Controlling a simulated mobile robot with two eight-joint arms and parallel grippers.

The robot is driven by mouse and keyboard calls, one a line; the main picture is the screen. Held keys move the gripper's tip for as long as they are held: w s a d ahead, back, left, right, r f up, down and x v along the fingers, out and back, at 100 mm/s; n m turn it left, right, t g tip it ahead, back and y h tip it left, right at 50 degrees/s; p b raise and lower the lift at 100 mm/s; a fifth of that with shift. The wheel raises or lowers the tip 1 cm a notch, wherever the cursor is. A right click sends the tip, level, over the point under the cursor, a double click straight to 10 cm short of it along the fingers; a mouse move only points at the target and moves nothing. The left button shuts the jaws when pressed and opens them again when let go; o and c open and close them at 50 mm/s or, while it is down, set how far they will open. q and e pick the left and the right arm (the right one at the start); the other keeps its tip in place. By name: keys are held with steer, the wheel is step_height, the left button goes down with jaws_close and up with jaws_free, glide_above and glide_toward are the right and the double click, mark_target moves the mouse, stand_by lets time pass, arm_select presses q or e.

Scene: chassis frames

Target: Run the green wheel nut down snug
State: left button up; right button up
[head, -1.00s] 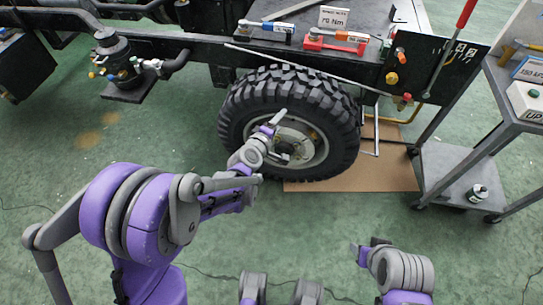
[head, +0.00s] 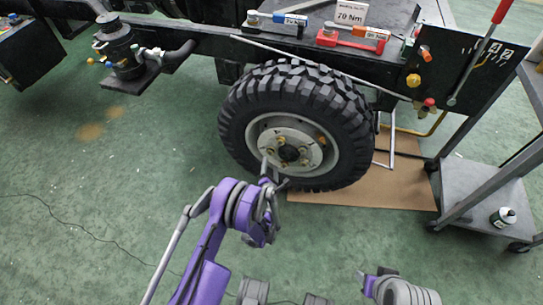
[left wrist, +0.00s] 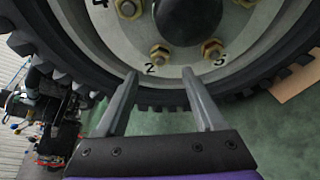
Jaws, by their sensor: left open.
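The wheel, with a black tyre (head: 238,120) and a pale rim, is mounted on the chassis. Brass-coloured wheel nuts sit around its dark hub (head: 289,153). The left wrist view shows a nut by the number 2 (left wrist: 160,52), another to its right (left wrist: 212,48) and one at upper left (left wrist: 128,8). No nut looks clearly green. My left gripper (left wrist: 160,76) is open and empty, its fingertips just below the nut by 2 and apart from it. In the head view it (head: 271,172) is at the wheel's lower rim. My right gripper (head: 371,285) is low; its jaws are unclear.
A red torque wrench (head: 350,39) and a blue one (head: 276,22) lie on the chassis by a 70 Nm sign (head: 351,13). Cardboard (head: 370,193) lies beneath the wheel. A grey cart (head: 470,188) stands at right. Green floor is open at left.

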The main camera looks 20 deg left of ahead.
mark_target(271, 153)
arm_select(q)
steer(key=b+x, duration=0.1)
steer(key=x, duration=0.7)
steer(key=shift+b, duration=0.35)
steer(key=shift+c, duration=0.2)
